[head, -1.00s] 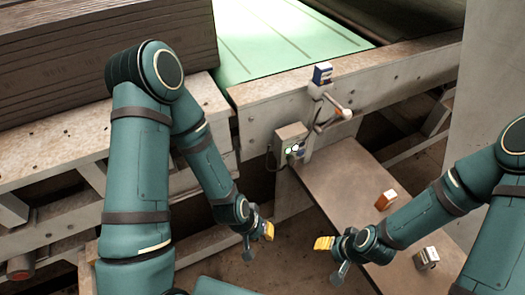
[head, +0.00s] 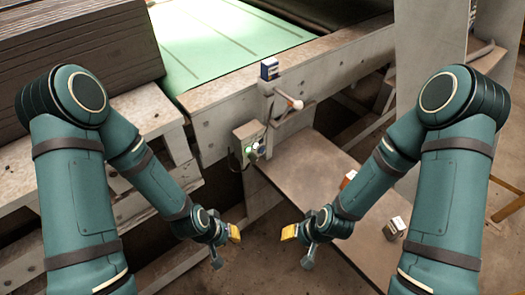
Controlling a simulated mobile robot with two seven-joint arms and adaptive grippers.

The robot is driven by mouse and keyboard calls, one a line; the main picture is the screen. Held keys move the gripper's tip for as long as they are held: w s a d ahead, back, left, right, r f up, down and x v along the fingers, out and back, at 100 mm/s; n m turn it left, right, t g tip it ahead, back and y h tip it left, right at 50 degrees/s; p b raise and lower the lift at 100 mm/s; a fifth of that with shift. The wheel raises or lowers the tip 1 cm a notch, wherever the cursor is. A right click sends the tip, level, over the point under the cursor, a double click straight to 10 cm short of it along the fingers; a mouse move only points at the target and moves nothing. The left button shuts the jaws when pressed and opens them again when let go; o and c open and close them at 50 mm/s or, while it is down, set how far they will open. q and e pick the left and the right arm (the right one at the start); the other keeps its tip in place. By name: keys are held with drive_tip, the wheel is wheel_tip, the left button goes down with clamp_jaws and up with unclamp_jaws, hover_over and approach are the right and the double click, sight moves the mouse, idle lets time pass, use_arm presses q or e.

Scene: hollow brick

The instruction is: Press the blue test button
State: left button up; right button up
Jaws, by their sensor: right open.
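The buttons are too small to tell surely which is the blue test button. My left gripper (head: 234,233), with yellow fingertips, hangs below and left of the box, apart from it; its opening cannot be made out. My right gripper (head: 289,232), also yellow-tipped, is below and right of the box, open and empty. Neither gripper touches anything.
A lever with a pale round knob (head: 297,104) sticks out beside the box. A brown table (head: 318,175) holds an orange item (head: 348,178) and a metal block (head: 393,228). A grey post stands at right.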

use_arm(q)
clamp_jaws()
